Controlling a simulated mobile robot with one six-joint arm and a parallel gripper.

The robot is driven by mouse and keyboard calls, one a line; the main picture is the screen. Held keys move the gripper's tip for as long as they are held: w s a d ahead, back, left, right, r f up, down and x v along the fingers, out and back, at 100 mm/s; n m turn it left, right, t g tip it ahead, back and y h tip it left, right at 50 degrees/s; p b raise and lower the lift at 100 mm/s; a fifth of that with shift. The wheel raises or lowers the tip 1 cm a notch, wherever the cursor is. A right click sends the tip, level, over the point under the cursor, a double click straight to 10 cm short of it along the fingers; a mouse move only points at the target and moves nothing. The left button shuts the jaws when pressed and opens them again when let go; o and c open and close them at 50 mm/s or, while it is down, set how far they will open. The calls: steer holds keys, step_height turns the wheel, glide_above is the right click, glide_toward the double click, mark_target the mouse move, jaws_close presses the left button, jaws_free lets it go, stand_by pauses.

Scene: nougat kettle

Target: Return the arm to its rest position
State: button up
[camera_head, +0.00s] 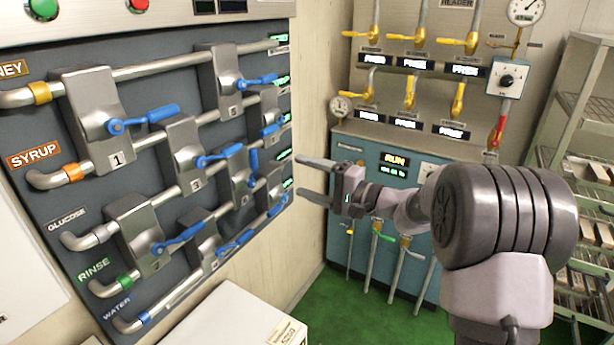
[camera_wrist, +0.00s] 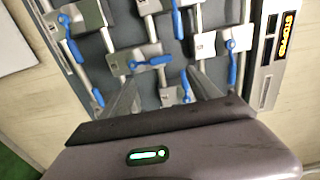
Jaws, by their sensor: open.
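My gripper (camera_head: 312,180) is in the middle of the head view, to the right of the valve panel. Its two fingers point left toward the panel and stand apart with nothing between them. In the wrist view the gripper (camera_wrist: 163,95) shows its two blurred fingers spread in front of the panel. My arm reaches in from the lower right of the head view. No contact with a valve handle shows clearly.
The valve panel (camera_head: 52,112) has pipes and several blue handles (camera_head: 142,120). A teal cabinet (camera_head: 392,143) with an orange RUN display stands behind. A metal rack (camera_head: 570,110) is at right. A white box (camera_head: 235,318) sits low in front. Green floor (camera_head: 345,300) is clear between.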

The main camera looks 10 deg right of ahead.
steer(key=s+a+r+n+g+h, duration=0.1)
steer(key=s+a+g+h, duration=0.2)
steer(key=s, duration=0.6)
steer(key=s+a+n+g, duration=0.2)
steer(key=s+a+g, duration=0.15)
steer(key=s, duration=0.65)
steer(key=s+d+f+h, duration=0.2)
steer(key=s+d+h, duration=0.2)
steer(key=s, duration=0.5)
steer(key=s+d+f+t+h, duration=0.1)
steer(key=s+d+f+h, duration=0.2)
steer(key=s, duration=0.7)
steer(key=shift+s+d+f+h, duration=0.15)
steer(key=shift+d+f+h, duration=0.15)
steer(key=shift+d+h, duration=0.8)
